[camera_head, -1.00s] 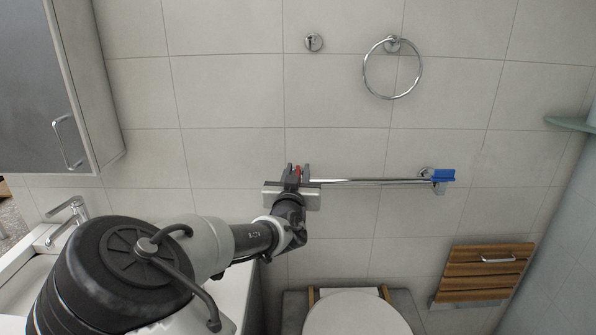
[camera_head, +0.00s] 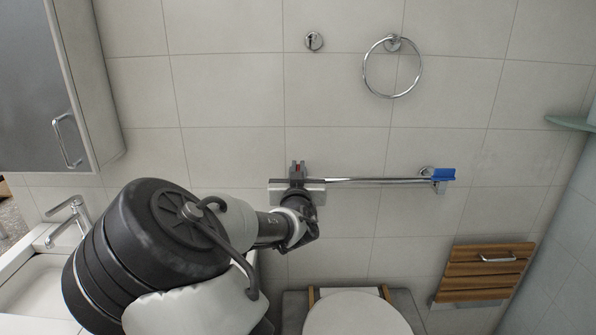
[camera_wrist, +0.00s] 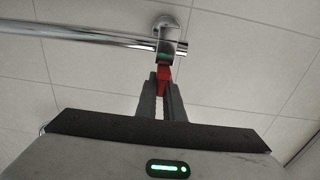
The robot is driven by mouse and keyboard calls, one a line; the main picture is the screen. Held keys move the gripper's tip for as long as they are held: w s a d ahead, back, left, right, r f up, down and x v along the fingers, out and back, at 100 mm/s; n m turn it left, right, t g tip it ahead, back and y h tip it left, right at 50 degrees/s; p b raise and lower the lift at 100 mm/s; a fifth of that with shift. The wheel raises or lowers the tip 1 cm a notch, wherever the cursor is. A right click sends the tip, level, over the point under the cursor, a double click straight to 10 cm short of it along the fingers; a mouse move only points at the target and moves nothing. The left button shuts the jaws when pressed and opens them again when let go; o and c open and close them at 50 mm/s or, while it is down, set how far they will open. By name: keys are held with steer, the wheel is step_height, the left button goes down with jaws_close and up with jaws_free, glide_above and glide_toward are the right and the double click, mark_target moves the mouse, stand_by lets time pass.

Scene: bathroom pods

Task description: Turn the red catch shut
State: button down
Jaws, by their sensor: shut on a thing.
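The red catch (camera_wrist: 165,76) is at the end of a chrome rail (camera_wrist: 95,36), close to its wall mount. In the wrist view my gripper (camera_wrist: 161,84) is shut on the red catch, with its two dark fingers on either side of it. In the head view my gripper (camera_head: 298,170) is at the left end of the rail (camera_head: 375,181), and only a little red shows there. My fingers and palm hide most of the catch. A blue catch (camera_head: 443,175) sits at the right end of the rail.
A towel ring (camera_head: 392,68) and a small round wall fitting (camera_head: 314,41) are above. A grey cabinet (camera_head: 40,90) and a tap (camera_head: 68,218) are on the left. A toilet (camera_head: 357,315) is below, and a folded wooden seat (camera_head: 484,272) is lower right.

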steer(key=shift+y, duration=0.4)
steer(key=c, duration=1.9)
jaws_free()
steer(key=shift+o, duration=0.2)
steer(key=shift+s, duration=0.1)
steer(key=s+p, duration=0.1)
steer(key=s, duration=1.6)
steer(key=shift+s+d, duration=0.15)
steer(key=shift+d, duration=0.05)
